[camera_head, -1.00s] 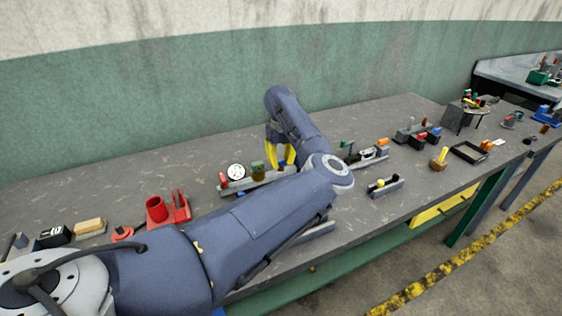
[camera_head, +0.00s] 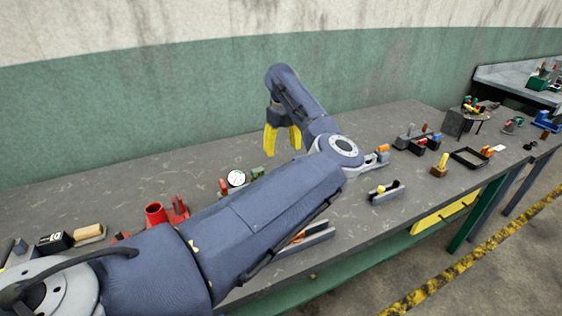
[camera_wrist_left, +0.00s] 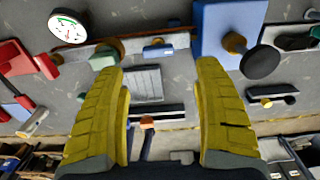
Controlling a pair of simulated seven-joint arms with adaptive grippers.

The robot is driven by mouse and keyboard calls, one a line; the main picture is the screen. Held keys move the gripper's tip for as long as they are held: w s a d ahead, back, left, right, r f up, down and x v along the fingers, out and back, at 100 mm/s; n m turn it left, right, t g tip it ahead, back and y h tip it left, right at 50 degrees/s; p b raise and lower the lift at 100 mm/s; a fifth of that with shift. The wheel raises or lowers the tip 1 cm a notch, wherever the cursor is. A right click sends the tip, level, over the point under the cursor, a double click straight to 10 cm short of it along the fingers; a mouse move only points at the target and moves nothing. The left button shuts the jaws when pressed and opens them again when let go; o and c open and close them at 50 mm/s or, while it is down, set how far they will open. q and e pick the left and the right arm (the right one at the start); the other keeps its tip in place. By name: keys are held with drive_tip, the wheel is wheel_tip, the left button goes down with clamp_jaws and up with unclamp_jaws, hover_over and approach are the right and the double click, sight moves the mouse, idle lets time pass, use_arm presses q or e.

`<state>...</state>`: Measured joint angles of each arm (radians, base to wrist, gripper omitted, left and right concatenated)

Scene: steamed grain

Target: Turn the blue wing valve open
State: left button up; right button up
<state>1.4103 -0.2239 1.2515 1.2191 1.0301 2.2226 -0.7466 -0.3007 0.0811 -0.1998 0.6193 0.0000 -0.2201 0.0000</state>
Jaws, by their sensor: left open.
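In the left wrist view, a small blue piece (camera_wrist_left: 158,50) sits on a grey rail (camera_wrist_left: 183,39), in line with a green part (camera_wrist_left: 103,57) and a round white gauge (camera_wrist_left: 68,26). It looks like the blue wing valve; its turn angle is too small to tell. In the head view my arm hides it, while the gauge (camera_head: 236,178) and green part (camera_head: 257,173) show. My left gripper (camera_head: 283,150) is open and empty, raised above the bench with yellow fingers pointing down. In the wrist view the blue piece lies just beyond and between the fingertips (camera_wrist_left: 160,70), apart from them.
A blue block (camera_wrist_left: 218,22) with a black knob (camera_wrist_left: 262,61) stands right of the rail in the wrist view. Several small fixtures line the bench (camera_head: 130,180) at right. The green wall rises behind.

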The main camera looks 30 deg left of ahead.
use_arm(q)
wheel_tip(320, 180, up, 4)
drive_tip(key=shift+s+a+f, duration=0.1)
drive_tip(key=shift+a+f, duration=0.05)
idle(0.6)
